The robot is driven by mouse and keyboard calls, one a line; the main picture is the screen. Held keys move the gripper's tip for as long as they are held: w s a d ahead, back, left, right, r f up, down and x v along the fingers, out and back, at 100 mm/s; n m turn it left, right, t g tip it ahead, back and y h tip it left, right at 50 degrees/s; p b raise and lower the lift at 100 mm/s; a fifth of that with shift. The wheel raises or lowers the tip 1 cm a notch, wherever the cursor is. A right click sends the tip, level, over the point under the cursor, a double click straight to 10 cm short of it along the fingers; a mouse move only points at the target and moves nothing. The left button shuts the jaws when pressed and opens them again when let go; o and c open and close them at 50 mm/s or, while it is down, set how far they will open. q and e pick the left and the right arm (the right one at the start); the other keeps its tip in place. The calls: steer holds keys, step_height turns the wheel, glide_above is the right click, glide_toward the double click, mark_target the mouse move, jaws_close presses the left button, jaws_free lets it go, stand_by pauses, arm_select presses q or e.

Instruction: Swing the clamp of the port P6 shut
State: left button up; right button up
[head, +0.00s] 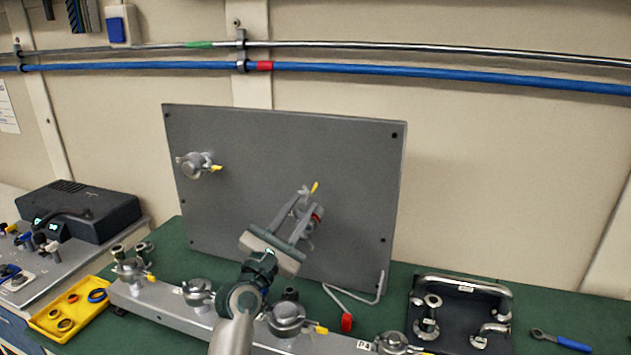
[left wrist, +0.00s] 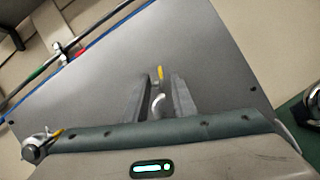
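A grey upright panel (head: 285,150) carries two clamped ports. One port (head: 199,165), with a yellow-tipped clamp lever, is at its upper left. In the left wrist view the clamp's silvery part and yellow tip (left wrist: 160,73) show between and beyond the open fingers (left wrist: 160,98). Contact cannot be told. My right gripper is not in view.
A grey rail (head: 160,308) with several clamped ports runs along the green bench front. A yellow tray (head: 72,310) with rings is at left. A bent rod with a red end (head: 347,322), a dark fittings board (head: 462,335) and a blue-handled wrench (head: 572,343) lie at right.

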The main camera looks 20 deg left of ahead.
mark_target(314, 189)
arm_select(q)
steer(key=p+x, duration=0.2)
steer(key=x, duration=0.5)
steer(key=shift+w+r, duration=0.15)
steer(key=shift+w, duration=0.2)
steer(key=shift+c, duration=0.3)
jaws_close()
steer(key=shift+d, duration=0.1)
stand_by(0.7)
